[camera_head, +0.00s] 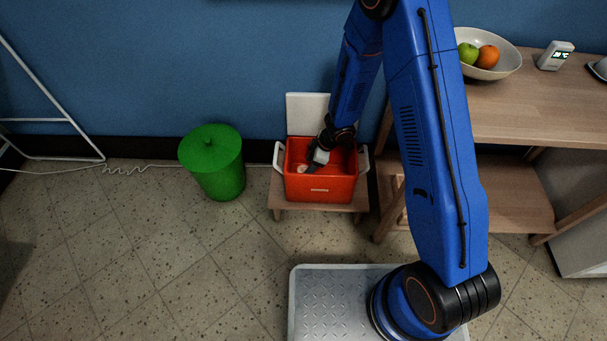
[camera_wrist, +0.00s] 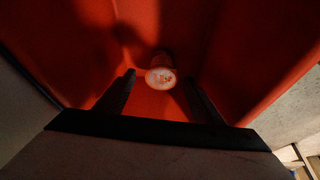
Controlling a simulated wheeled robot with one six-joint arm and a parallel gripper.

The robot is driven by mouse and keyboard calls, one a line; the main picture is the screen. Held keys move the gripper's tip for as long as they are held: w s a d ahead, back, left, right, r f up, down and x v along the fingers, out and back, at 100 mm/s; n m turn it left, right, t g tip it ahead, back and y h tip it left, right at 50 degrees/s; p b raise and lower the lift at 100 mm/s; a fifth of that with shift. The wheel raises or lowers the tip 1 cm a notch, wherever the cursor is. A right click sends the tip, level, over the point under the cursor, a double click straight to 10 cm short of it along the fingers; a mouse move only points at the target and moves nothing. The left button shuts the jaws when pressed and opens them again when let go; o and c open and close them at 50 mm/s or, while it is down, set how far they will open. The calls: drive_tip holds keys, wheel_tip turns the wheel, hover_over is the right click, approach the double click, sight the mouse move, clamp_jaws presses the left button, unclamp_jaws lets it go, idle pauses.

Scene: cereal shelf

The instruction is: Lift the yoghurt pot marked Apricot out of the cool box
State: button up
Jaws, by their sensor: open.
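The red cool box (camera_head: 320,187) stands on a low wooden stool, with its white lid (camera_head: 306,112) raised behind it. My gripper (camera_head: 316,164) reaches down inside the box from above. In the wrist view my gripper (camera_wrist: 160,95) is open, with one dark finger on each side. A yoghurt pot (camera_wrist: 161,78) with a pale round lid is inside the red box, just beyond and between the fingertips. Its marking is too small and dim to read. The pot also shows faintly beside the gripper in the head view (camera_head: 302,169). I cannot tell whether the fingers touch it.
The box's red walls (camera_wrist: 270,60) are close around the gripper. A green bin (camera_head: 213,165) stands to the left of the box. A wooden shelf unit (camera_head: 520,105) is on the right, with a fruit bowl (camera_head: 503,63) on it. The tiled floor in front is clear.

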sight(304, 170)
drive_tip(key=shift+x, duration=2.25)
drive_tip(key=shift+s+a, duration=0.1)
drive_tip(key=c, duration=1.1)
